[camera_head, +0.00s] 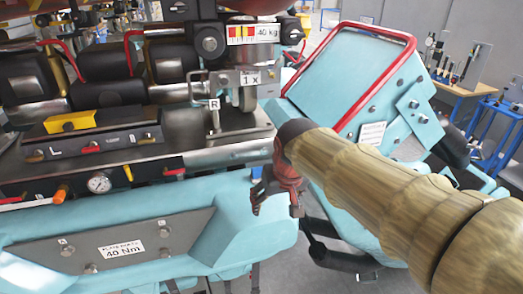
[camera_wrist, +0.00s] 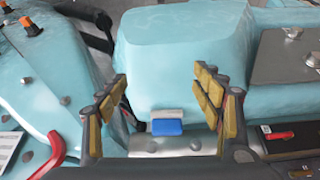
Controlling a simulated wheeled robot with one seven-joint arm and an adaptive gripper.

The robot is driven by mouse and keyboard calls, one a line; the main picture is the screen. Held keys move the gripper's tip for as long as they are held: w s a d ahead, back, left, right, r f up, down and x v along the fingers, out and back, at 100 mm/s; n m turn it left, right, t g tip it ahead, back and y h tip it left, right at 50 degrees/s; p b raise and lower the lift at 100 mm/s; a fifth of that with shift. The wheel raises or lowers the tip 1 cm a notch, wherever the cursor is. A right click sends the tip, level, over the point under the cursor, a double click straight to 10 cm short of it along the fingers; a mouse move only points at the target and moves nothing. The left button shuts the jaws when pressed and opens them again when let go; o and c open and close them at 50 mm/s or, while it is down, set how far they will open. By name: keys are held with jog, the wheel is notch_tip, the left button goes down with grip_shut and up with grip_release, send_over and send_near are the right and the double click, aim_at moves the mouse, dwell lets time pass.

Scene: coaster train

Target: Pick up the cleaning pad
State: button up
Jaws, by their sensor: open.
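A small block, blue with a whitish top, shows in the wrist view (camera_wrist: 167,124); it looks like the cleaning pad. It rests at the edge of a grey metal surface, beside a large light-blue body panel. My gripper (camera_wrist: 164,85) is open, with its yellow-padded fingers on either side of the pad in that picture. Nothing is between the fingers; I cannot tell how far they are from the pad. In the head view my gripper (camera_head: 277,190) hangs beside the light-blue coaster car, and I cannot make out the pad there.
A red-railed light-blue section (camera_head: 350,80) stands to the right of my gripper. A black block with a yellow top piece (camera_head: 70,121) and a gauge (camera_head: 99,183) sit on the left. A grey 40 Nm plate (camera_head: 110,243) is on the front panel.

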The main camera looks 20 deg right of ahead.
jog(key=w+r+p, duration=0.9)
jog(key=shift+a+p+x, duration=0.2)
jog(key=shift+p+x, duration=0.9)
jog(key=shift+x, duration=2.9)
jog(key=shift+s+f, duration=0.1)
jog(key=shift+s, duration=0.15)
jog(key=shift+c, duration=1)
jog(key=c, duration=1.1)
